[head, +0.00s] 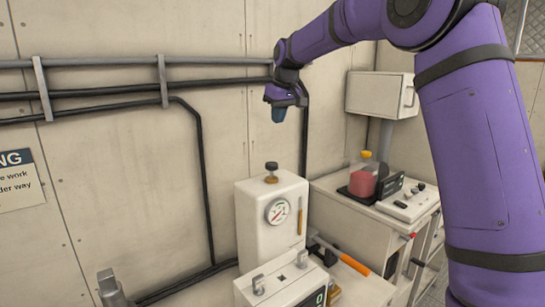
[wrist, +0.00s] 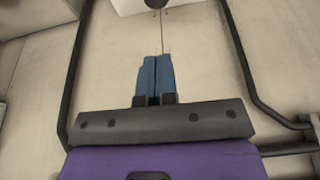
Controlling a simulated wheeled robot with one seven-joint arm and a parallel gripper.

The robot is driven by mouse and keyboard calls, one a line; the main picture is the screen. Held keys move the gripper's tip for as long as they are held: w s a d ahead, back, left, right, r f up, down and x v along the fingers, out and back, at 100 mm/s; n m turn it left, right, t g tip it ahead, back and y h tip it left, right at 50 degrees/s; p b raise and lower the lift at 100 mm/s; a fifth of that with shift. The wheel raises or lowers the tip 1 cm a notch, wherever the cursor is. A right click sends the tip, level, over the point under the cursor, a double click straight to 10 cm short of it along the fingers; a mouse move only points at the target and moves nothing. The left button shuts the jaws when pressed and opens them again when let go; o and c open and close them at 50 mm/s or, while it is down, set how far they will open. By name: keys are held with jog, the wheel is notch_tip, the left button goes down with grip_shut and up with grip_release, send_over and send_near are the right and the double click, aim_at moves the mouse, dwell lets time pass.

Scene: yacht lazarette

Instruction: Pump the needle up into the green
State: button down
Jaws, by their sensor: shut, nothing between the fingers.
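A white pump box (head: 258,233) stands below my gripper, in the lower middle of the head view. On its top is a dark round knob (head: 271,166) over a brass-coloured collar. A round gauge (head: 277,211) with a white face and coloured marks is on its front; its needle is too small to read surely. My gripper (head: 279,114) is well above the knob, apart from it, pointing down. In the wrist view its blue fingers (wrist: 152,62) are together with nothing between them. A pale box edge and dark knob show at that view's top edge.
A grey device (head: 286,284) with two handles stands in front of the box. An orange-handled tool (head: 352,263) lies to its right. A red container (head: 363,181) sits on the right cabinet. Dark pipes (head: 100,89) run along the wall behind my gripper.

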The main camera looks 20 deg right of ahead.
aim_at(273, 164)
jog(key=x, duration=1.3)
jog(key=shift+s+d+f, duration=0.1)
jog(key=shift+s+d, duration=0.05)
jog(key=shift+s, duration=0.25)
jog(key=shift+f, duration=0.45)
jog(key=shift+f, duration=1.75)
jog(key=w+a+v, duration=0.1)
jog(key=v, duration=1.3)
jog(key=shift+d+r, duration=0.2)
jog(key=shift+d, duration=0.1)
